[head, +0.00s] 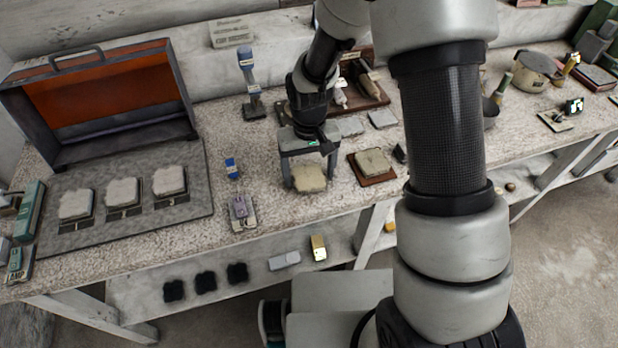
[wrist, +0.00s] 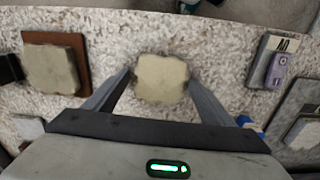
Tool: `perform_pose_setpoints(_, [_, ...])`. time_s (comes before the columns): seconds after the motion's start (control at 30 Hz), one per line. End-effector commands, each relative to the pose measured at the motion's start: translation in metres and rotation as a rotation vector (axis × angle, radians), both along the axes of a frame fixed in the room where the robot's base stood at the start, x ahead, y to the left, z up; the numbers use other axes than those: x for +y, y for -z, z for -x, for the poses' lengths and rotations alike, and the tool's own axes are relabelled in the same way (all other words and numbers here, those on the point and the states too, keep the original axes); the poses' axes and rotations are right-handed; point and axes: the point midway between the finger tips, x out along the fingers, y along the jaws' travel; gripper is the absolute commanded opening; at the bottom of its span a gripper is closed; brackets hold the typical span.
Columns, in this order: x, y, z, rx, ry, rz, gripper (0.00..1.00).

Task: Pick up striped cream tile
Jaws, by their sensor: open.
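A cream tile with an uneven, wavy outline (head: 309,179) lies on the speckled bench top near its front edge. It also shows in the wrist view (wrist: 161,79), where no stripes can be made out on it. My gripper (head: 311,184) is open above the bench, with one finger on each side of this tile. In the wrist view both fingers (wrist: 160,84) flank the tile, and nothing is gripped. I cannot tell whether the fingertips touch its sides.
A similar tile (head: 373,162) on a brown board (head: 388,179) sits close on the right. A purple item (head: 240,208) and a blue item (head: 232,168) stand to the left. Further left, several pale tiles stand on a grey mat (head: 195,205) before an open case (head: 100,90).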

Motion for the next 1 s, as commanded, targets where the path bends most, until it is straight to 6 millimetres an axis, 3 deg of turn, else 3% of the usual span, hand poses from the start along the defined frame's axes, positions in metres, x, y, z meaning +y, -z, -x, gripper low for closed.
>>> perform_pose_setpoints(0.1, [0.000, 0.000, 0.000, 0.000, 0.000, 0.000, 0.73])
perform_pose_setpoints(0.4, [0.000, -0.001, 0.000, -0.001, 0.001, 0.000, 0.26])
perform_pose_setpoints(0.67, [0.000, -0.006, -0.001, -0.004, 0.001, -0.001, 0.26])
perform_pose_setpoints(1.0, [0.000, -0.069, -0.002, -0.007, 0.001, -0.002, 0.26])
